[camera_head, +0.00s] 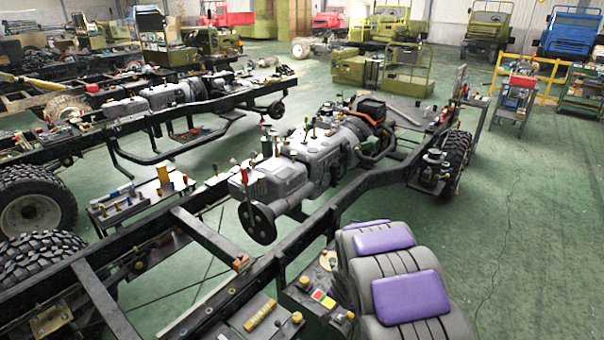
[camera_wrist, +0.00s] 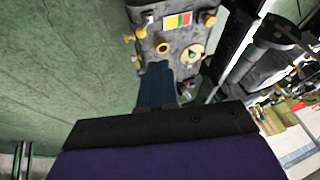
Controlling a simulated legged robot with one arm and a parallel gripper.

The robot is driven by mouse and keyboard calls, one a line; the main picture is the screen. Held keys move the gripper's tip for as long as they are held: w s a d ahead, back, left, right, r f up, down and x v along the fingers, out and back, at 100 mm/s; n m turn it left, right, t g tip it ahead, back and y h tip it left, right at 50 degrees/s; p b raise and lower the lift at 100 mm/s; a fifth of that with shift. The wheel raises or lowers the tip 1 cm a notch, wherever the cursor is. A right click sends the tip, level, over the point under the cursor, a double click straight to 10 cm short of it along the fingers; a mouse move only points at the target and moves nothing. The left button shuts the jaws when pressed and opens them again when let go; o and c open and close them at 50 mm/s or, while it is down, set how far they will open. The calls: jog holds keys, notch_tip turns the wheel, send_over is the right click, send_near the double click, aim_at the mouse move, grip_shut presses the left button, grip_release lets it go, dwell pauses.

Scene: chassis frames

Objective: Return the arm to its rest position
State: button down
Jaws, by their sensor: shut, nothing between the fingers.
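My gripper (camera_wrist: 158,70) shows in the wrist view as dark blue fingers reaching up from a black and purple body. It is shut and holds nothing. The fingers point toward a dark control box (camera_wrist: 170,36) with yellow knobs and a red, yellow and green label. Whether the tips touch the box or are apart from it cannot be told. In the head view, the same coloured label shows on a dark box (camera_head: 303,283) at the bottom centre. The gripper's fingers cannot be made out in the head view.
A black chassis frame (camera_head: 205,235) with a grey engine (camera_head: 290,172) crosses the head view. A parts stand (camera_head: 150,200) and a large tyre (camera_head: 30,203) are at left. Green floor (camera_head: 520,230) is open on the right. Shelves (camera_head: 515,97) and trucks stand at the back.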

jog(key=s+d+r+n+g+h+b, duration=0.1)
jog(key=s+d+r+g, duration=0.15)
jog(key=s+r, duration=0.6)
jog(key=s+d+r+n+g+h+b, duration=0.15)
jog(key=s+d+r, duration=0.25)
jog(key=s+r, duration=0.4)
jog(key=s+a+r+n+g+y+b, duration=0.1)
jog(key=s+a+r+n, duration=0.1)
jog(key=s, duration=1.1)
jog(key=s+a+r+n+g+y+b, duration=0.1)
jog(key=s+a+r+n+g, duration=0.1)
jog(key=s, duration=1.2)
jog(key=shift+a+r, duration=0.15)
jog(key=shift+a, duration=0.2)
